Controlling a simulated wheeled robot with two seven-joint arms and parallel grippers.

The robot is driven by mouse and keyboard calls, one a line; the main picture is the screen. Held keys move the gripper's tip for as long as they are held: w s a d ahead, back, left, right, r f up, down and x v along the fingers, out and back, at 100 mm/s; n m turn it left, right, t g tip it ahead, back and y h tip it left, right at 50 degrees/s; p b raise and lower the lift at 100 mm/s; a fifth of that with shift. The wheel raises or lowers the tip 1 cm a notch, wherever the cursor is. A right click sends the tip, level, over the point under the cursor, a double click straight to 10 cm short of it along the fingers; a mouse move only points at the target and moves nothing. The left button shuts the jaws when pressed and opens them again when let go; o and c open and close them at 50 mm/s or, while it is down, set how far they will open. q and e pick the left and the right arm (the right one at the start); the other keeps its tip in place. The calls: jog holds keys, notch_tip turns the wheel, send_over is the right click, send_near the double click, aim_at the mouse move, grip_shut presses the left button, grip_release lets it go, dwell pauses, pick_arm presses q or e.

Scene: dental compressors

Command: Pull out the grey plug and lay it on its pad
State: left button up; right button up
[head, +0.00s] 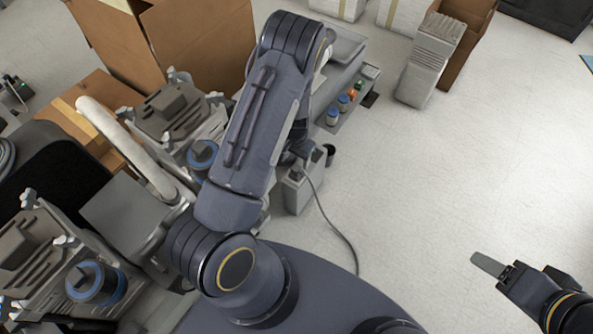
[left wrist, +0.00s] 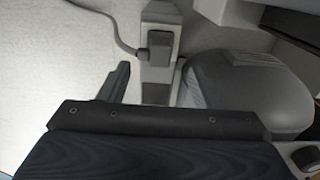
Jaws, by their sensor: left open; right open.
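A dark grey plug (left wrist: 158,45) with a grey cord shows in the left wrist view, seated on a pale upright post or box. In the head view the cord (head: 337,228) runs from a small grey box (head: 298,193) down to the floor. My left gripper (head: 313,153) is mostly hidden behind my arm, close to this box. In the left wrist view one dark finger stands left of and below the plug, apart from it; the gripper is open and empty. My right gripper (head: 491,267) is open, far off at the lower right. I cannot make out the plug's pad for certain.
Grey compressor machines (head: 180,115) crowd the left, with cardboard boxes (head: 200,40) behind. A grey board (head: 333,120) with small coloured jars lies beyond the box. A rounded grey body (left wrist: 245,90) is right of the plug. The floor at right is clear.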

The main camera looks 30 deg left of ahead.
aim_at(296, 167)
pick_arm(q)
notch_tip(296, 167, down, 8)
jog(key=b, duration=0.6)
jog(key=shift+f, duration=0.15)
dwell(0.8)
jog(key=shift+c, duration=0.2)
jog(key=c, duration=1.2)
jog(key=shift+r+p, duration=2.05)
jog(key=shift+r, duration=1)
grip_shut()
